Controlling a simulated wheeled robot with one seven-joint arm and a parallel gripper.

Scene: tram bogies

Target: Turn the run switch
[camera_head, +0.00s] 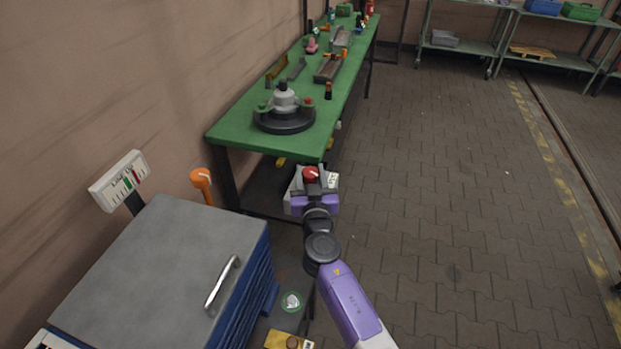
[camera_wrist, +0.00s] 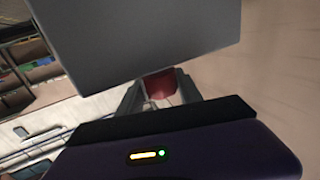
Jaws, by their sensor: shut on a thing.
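The run switch appears as a red knob (camera_head: 311,172) with a pale mark on top, on a pale grey box (camera_head: 333,181) past the near end of the green bench. My gripper (camera_head: 312,178) is at the knob, at the end of my outstretched purple and grey arm. In the wrist view, my gripper (camera_wrist: 161,88) has its two grey fingers on either side of the red knob (camera_wrist: 160,82), shut on it. A large plain grey face (camera_wrist: 140,38) fills the top of that view. The knob's lower part is hidden by the fingers.
A green workbench (camera_head: 232,130) with several parts on it runs along the wall. A blue cabinet with a grey top (camera_head: 165,260) stands at the lower left, an orange-headed post (camera_head: 202,182) behind it. The paved floor (camera_head: 450,200) at right is clear.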

